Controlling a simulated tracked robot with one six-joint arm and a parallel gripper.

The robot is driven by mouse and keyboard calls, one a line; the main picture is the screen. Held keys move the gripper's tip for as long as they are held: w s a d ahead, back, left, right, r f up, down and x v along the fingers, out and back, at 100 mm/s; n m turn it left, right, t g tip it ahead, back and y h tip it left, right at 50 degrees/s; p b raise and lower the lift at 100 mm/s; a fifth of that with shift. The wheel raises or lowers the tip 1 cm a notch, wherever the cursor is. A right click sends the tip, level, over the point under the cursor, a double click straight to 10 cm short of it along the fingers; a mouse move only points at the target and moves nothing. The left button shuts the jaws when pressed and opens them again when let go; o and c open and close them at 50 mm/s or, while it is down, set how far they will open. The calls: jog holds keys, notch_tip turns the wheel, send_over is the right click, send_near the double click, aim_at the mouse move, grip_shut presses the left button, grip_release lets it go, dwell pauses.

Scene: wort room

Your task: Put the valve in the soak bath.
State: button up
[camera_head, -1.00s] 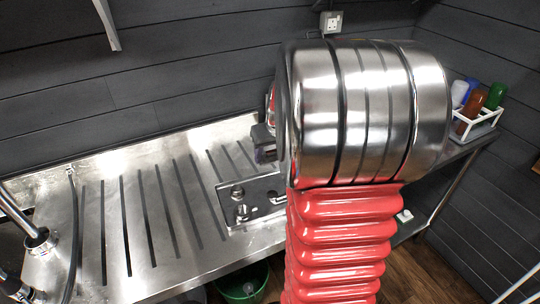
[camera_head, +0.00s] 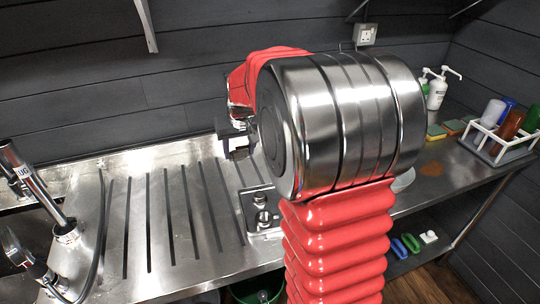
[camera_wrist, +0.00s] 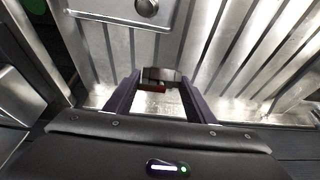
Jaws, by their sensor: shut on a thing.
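In the head view my gripper (camera_head: 238,150) shows only partly behind my own arm, and the held piece cannot be made out there. I cannot pick out a soak bath with certainty. A basin with a tap (camera_head: 48,205) lies at the far left, mostly cut off.
A white rack of bottles (camera_head: 497,145), sponges (camera_head: 440,132) and a pump bottle (camera_head: 437,92) stand at the right. A green bucket (camera_head: 258,291) is below. The left draining board is clear.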

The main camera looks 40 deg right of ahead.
jog(key=w+a+r, duration=0.2)
jog(key=w+a, duration=0.1)
jog(key=a, duration=0.6)
jog(key=w+a+r, duration=0.3)
jog(key=w+a, duration=0.1)
jog(key=a, duration=0.5)
jog(key=shift+w+a, duration=0.3)
jog(key=shift+a, duration=0.05)
